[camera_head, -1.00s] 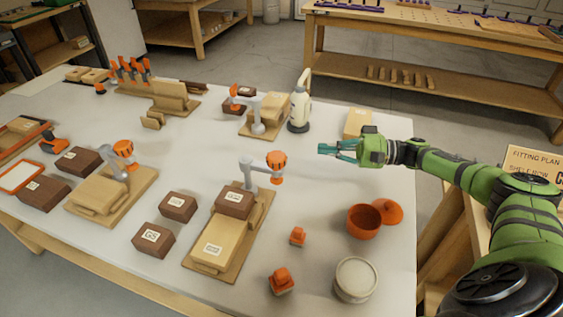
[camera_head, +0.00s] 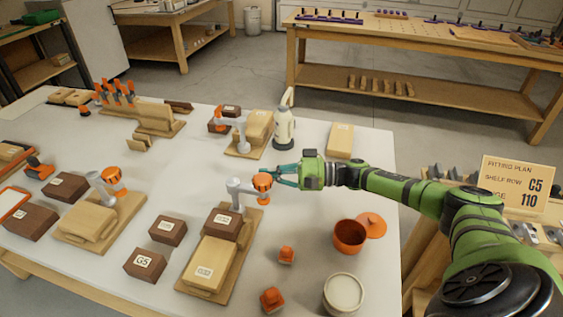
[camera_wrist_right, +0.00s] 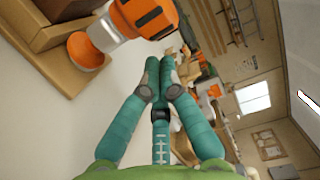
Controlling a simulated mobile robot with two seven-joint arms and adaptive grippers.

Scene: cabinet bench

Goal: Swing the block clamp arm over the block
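The block clamp in front has a grey arm (camera_head: 249,187) with an orange knob (camera_head: 262,180). The arm points right, off to the side of its wooden board. A labelled brown block (camera_head: 222,225) sits on that board, in front of the clamp's post, with a light wooden block (camera_head: 210,266) nearer me. My right gripper (camera_head: 274,177) is beside the knob; contact is unclear. In the right wrist view, its teal fingertips (camera_wrist_right: 159,65) come together with nothing seen between them. The clamp's orange knob (camera_wrist_right: 145,14) is close to their upper left. My left gripper is out of view.
Another clamp (camera_head: 105,182) stands to the left and a third (camera_head: 238,122) behind. A white bottle (camera_head: 284,128) stands behind my gripper. An orange pot (camera_head: 349,237), a white-topped jar (camera_head: 343,293) and two small orange-topped pieces lie to the front right.

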